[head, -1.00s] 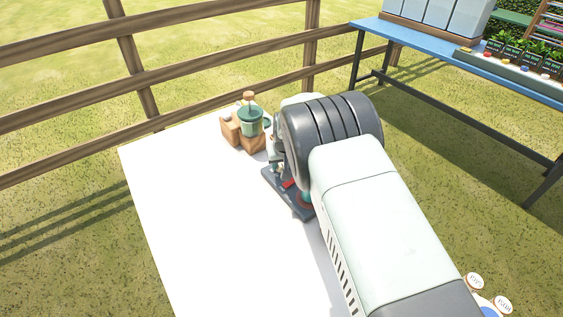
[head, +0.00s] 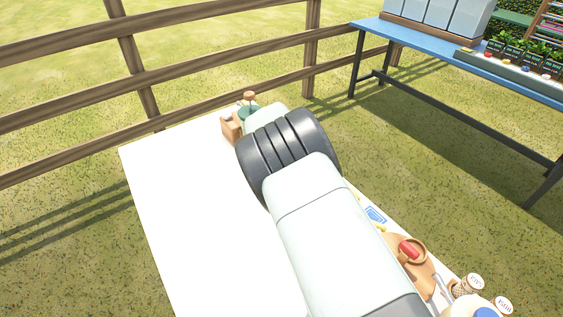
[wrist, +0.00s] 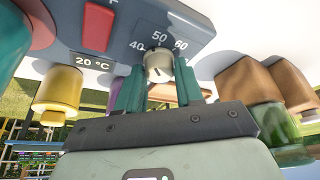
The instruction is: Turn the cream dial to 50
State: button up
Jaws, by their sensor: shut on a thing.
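In the wrist view, the cream dial (wrist: 158,66) sits on a blue-grey panel (wrist: 130,33), with the marks 40, 50 and 60 around it. The 50 mark stands just above the dial in the picture. A short dark line shows on the dial's face; I cannot tell for sure which number it points to. My gripper (wrist: 160,84) has its two teal fingers on either side of the dial, shut on it. The panel also bears a red switch (wrist: 97,27) and a display (wrist: 92,62) reading 20 °C. In the head view my arm hides the dial and the gripper.
Wooden blocks and a green jar (wrist: 285,125) stand close to the right of my gripper in the wrist view. A yellow knob-like part (wrist: 58,92) is at left. In the head view, the white table (head: 190,220) is bare at left; a brown tray (head: 417,272) lies at right.

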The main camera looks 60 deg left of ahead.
jog(key=shift+a+m+t+h, duration=0.1)
jog(key=shift+m+t+h, duration=0.4)
jog(key=shift+m, duration=1.4)
jog(key=shift+s, duration=0.1)
jog(key=shift+h, duration=0.3)
jog(key=o, duration=1)
jog(key=v, duration=1)
jog(key=shift+r, duration=0.35)
